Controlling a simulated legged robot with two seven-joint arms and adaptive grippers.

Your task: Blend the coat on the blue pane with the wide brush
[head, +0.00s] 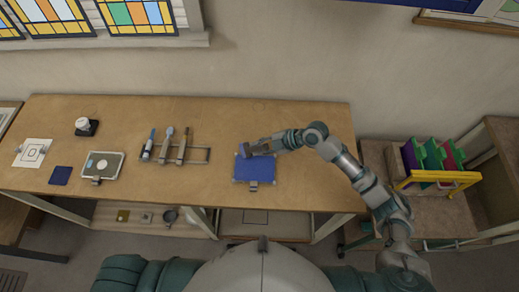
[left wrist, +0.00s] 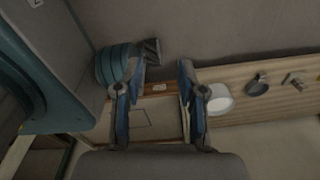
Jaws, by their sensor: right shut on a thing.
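The blue pane (head: 256,171) lies on the workbench, right of its middle, held at its edges by small clips. My right gripper (head: 250,149) is low over the pane's upper left part. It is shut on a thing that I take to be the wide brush. The brush is almost wholly hidden, and I cannot tell whether its bristles touch the pane. My left gripper (left wrist: 158,100) shows in the left wrist view with its fingers apart and nothing between them. It is not seen in the head view.
A brush rack (head: 198,155) holds several brushes left of the pane, with bare room at its right end. A palette tray (head: 116,166), a dark blue square (head: 60,176), a small jar (head: 82,123) and a marked sheet (head: 34,152) lie further left. A yellow-fronted rack (head: 440,176) stands at right.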

